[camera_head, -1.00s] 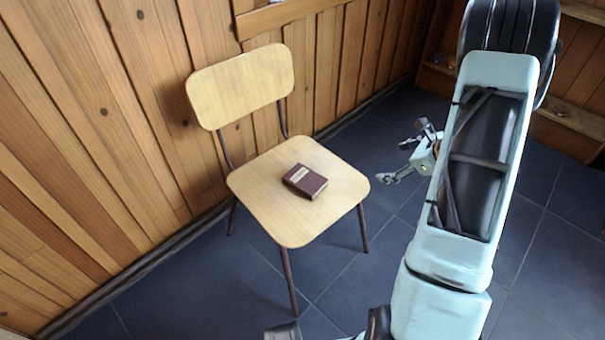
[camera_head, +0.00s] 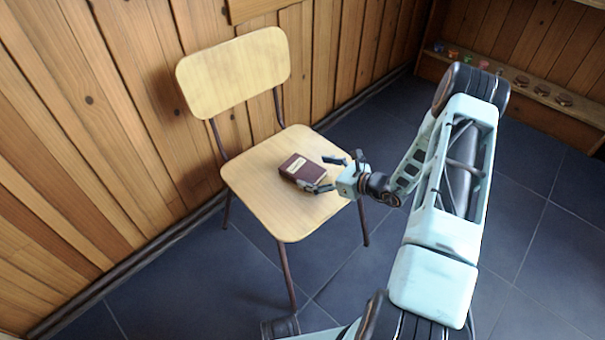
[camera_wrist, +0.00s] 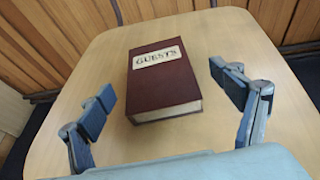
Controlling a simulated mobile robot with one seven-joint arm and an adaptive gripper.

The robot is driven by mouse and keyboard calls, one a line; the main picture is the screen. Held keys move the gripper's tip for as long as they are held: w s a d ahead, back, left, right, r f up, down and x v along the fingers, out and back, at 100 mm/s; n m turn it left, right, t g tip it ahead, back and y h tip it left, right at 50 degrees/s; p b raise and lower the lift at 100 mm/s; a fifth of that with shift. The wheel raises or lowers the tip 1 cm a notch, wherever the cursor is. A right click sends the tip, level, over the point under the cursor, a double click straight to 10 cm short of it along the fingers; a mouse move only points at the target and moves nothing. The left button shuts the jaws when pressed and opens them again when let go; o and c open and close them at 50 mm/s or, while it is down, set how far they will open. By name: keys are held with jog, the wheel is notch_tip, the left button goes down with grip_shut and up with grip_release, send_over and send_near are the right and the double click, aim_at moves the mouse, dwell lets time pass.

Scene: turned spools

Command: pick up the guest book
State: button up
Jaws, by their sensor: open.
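The guest book (camera_head: 302,169) is a dark red closed book lying flat on the pale wooden seat of a chair (camera_head: 262,205). In the wrist view the book (camera_wrist: 163,88) shows a cream label reading "GUESTS", and its page edges face my gripper. My gripper (camera_head: 328,173) is at the right side of the seat, close to the book. In the wrist view my gripper (camera_wrist: 168,100) is open, with one finger to the left of the book and one to the right. Gaps show between both fingers and the book, and nothing is held.
The chair's backrest (camera_head: 233,72) stands near the wood-panelled wall (camera_head: 100,130). The seat around the book is bare. Dark tiled floor (camera_head: 545,230) lies open at the right. A low wooden shelf (camera_head: 550,100) at the back right holds several small items.

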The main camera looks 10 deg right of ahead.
aim_at(303, 169)
jog(key=b+x, duration=0.2)
jog(key=x, duration=0.2)
jog(key=shift+a+f, duration=0.2)
jog(key=shift+f, duration=0.05)
jog(key=shift+w+a, duration=0.2)
jog(key=shift+w, duration=0.1)
jog(key=shift+c, duration=0.6)
jog(key=c, duration=1.3)
jog(key=shift+c, duration=0.2)
jog(key=shift+r, duration=0.2)
